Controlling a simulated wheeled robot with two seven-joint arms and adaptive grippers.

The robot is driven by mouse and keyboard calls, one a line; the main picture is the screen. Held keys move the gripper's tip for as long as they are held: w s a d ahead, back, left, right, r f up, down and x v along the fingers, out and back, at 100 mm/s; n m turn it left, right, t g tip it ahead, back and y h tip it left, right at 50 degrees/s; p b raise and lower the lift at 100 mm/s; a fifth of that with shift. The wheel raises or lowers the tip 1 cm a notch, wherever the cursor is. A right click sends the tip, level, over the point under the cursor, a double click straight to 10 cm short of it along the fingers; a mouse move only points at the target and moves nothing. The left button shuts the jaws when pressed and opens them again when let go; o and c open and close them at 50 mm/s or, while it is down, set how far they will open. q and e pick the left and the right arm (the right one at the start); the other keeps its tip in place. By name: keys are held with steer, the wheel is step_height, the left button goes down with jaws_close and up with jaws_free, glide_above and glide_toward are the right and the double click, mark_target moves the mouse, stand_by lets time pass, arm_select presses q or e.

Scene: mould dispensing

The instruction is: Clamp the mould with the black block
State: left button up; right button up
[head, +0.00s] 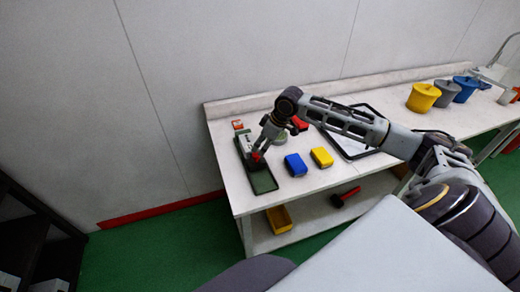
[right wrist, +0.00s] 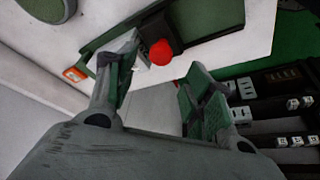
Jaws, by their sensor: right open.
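A green tray (head: 263,181) lies near the left end of the white table, and it also shows in the right wrist view (right wrist: 205,20). On it is a small dark block (right wrist: 152,30) with a round red knob (right wrist: 161,53); the red knob also shows in the head view (head: 257,157). My right gripper (head: 262,149) is low over the tray. In the right wrist view its fingers (right wrist: 163,60) are spread, with the red knob between their tips and the dark block close to the left finger. I cannot tell whether they touch. The mould cannot be made out clearly. My left gripper is out of view.
A blue box (head: 295,165) and a yellow box (head: 321,157) stand right of the tray. An orange-red item (head: 238,125) lies behind it. Yellow (head: 422,98), grey and blue buckets stand far right. A lower shelf holds a yellow bin (head: 279,219).

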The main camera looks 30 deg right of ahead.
steer(key=shift+v, duration=2.65)
